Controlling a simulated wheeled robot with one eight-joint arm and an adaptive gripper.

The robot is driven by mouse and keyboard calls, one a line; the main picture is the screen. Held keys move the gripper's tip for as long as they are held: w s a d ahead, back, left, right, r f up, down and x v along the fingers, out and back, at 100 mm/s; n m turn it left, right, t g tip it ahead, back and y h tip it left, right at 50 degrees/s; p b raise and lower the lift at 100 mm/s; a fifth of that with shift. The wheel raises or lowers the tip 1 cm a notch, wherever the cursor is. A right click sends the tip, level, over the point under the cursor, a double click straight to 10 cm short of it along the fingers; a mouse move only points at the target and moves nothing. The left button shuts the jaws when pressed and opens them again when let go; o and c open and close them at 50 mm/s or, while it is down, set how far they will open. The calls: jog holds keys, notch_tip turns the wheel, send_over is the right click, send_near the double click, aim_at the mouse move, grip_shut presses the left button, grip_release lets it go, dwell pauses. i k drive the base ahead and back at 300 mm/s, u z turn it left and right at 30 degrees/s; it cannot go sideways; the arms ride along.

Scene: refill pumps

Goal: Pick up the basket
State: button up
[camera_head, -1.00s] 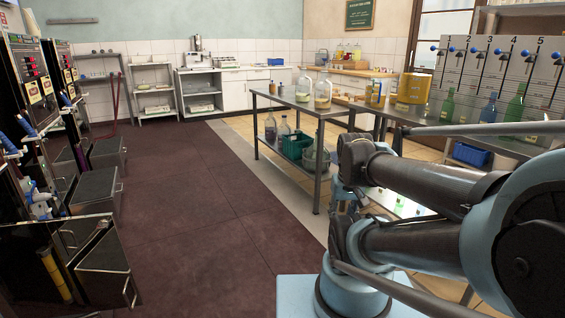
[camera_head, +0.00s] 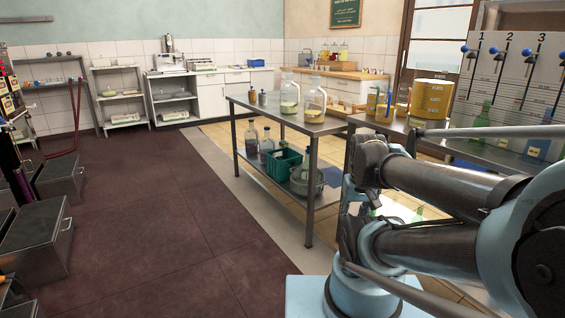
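A blue bin (camera_head: 452,148) shows only in part behind my arm at the right. My arm is folded across the lower right, in front of the table's right side. The gripper itself does not show, so its state is hidden. The green basket is clear of my arm in the picture.
The metal table (camera_head: 258,104) carries large glass jars on top and bottles below. Numbered pump panels (camera_head: 481,85) stand at the right. Dark dispensers with box-like bases (camera_head: 38,240) line the left. The dark red floor (camera_head: 160,220) between is clear.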

aim_at(262, 97)
jog(key=u, duration=0.1)
jog(key=i, duration=1.25)
jog(key=u, duration=0.3)
jog(key=i, duration=1.05)
jog(key=u, duration=0.5)
jog(key=k, duration=0.7)
jog(key=u, duration=0.55)
jog(key=k, duration=0.55)
jog(key=u, duration=0.75)
jog(key=i, duration=2.35)
jog(key=z, duration=0.3)
